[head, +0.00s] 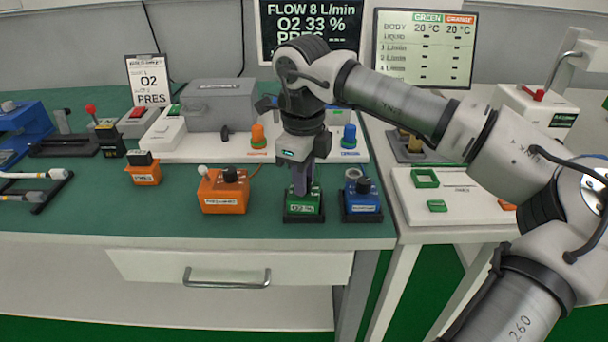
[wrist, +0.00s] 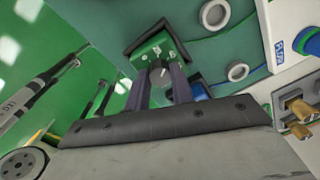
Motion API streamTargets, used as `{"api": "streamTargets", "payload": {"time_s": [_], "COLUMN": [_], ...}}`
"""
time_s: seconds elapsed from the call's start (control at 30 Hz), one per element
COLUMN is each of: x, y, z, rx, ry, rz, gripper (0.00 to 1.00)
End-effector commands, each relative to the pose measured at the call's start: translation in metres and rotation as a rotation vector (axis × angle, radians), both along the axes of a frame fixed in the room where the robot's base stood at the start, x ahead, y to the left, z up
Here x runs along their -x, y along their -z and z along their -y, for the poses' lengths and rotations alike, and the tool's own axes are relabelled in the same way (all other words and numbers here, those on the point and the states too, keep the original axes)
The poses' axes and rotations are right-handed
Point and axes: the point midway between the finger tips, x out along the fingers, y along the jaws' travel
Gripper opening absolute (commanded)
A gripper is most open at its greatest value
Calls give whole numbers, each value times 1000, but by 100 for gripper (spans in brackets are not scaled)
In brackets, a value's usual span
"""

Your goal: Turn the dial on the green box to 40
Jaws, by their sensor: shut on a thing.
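The green box (head: 304,207), labelled "O2 %", stands near the front edge of the green-topped bench, between the orange box and the blue box. My gripper (head: 303,184) points straight down over it, its fingers at the top of the box. My gripper (wrist: 165,82) is shut on the dial. The dial's pointer and scale are too small to read. The screen (head: 311,25) at the back reads "FLOW 8 L/min" and "O2 33 %".
The orange box (head: 221,191) with a dark knob stands left of the green box. The blue box (head: 362,203) stands close on its right. Behind is a white panel with an orange knob (head: 258,136) and a blue knob (head: 349,136). A drawer (head: 228,268) is below.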

Motion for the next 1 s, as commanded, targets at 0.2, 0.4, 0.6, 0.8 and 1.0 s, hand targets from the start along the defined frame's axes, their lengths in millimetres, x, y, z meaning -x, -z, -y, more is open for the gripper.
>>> {"api": "streamTargets", "payload": {"time_s": [0.2,0.4,0.6,0.8,1.0], "x": [0,0,0,0,1], "y": [0,0,-1,-23,-69], "z": [0,0,0,0,-1], "rx": [2,1,0,1,1], "ry": [7,6,5,6,8], "rz": [-1,0,0,3,4], "gripper": [31,46,46,46,46]}}
